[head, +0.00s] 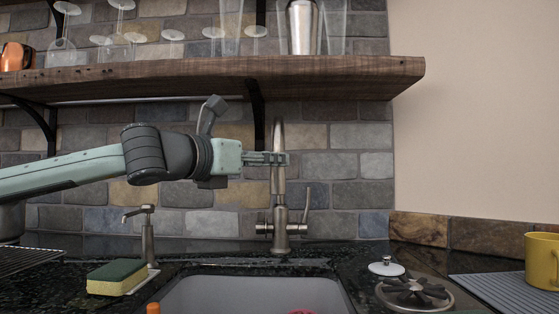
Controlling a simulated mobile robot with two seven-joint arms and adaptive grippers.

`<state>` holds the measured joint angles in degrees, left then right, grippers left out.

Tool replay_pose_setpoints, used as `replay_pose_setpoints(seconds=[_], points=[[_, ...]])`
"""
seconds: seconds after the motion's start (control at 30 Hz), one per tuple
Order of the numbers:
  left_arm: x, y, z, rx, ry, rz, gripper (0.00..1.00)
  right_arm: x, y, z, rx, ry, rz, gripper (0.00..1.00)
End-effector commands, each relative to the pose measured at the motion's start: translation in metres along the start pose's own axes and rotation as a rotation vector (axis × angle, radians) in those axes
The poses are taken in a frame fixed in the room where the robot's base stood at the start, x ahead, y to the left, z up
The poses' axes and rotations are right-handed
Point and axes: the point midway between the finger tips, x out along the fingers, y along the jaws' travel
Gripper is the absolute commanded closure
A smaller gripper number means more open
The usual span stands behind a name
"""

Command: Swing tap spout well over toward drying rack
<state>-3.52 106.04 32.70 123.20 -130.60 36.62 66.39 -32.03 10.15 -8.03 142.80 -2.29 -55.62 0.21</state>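The brushed-metal tap (279,215) stands upright behind the sink. Its tall spout (278,136) rises to a curved top and appears to face toward me over the basin. My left gripper (277,159) reaches in from the left at the spout's upper part. Its fingers overlap the spout in this view. I cannot tell whether they touch it, or how far apart they are. A dark wire rack (22,262), seemingly the drying rack, lies on the counter at the far left, partly cut off. My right gripper is not in view.
The sink (250,293) is in front of the tap. A soap dispenser (148,240) and a green-yellow sponge (117,277) stand left of it. A wooden shelf (210,80) with glasses hangs above my arm. A strainer (414,293), ribbed mat (505,291) and yellow mug (542,261) are right.

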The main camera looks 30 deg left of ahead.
Motion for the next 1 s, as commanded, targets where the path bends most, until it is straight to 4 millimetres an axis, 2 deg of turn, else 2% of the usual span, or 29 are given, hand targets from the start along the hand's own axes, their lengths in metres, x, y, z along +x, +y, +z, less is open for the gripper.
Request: replay_pose_setpoints(seconds=[0.1, 0.3, 0.63, 1.0], points=[[0.019, -0.001, -0.002, 0.005, 0.005, -0.001, 0.54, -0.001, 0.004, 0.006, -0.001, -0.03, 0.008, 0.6], [0.038, -0.001, -0.001, 0.002, 0.002, -0.002, 0.54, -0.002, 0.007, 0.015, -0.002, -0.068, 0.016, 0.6], [0.04, -0.001, 0.0, 0.0, 0.0, -0.003, 0.55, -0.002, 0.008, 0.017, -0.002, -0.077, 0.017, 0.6], [0.04, -0.001, 0.0, 0.0, 0.0, -0.003, 1.0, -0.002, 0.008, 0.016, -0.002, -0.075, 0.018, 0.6]])
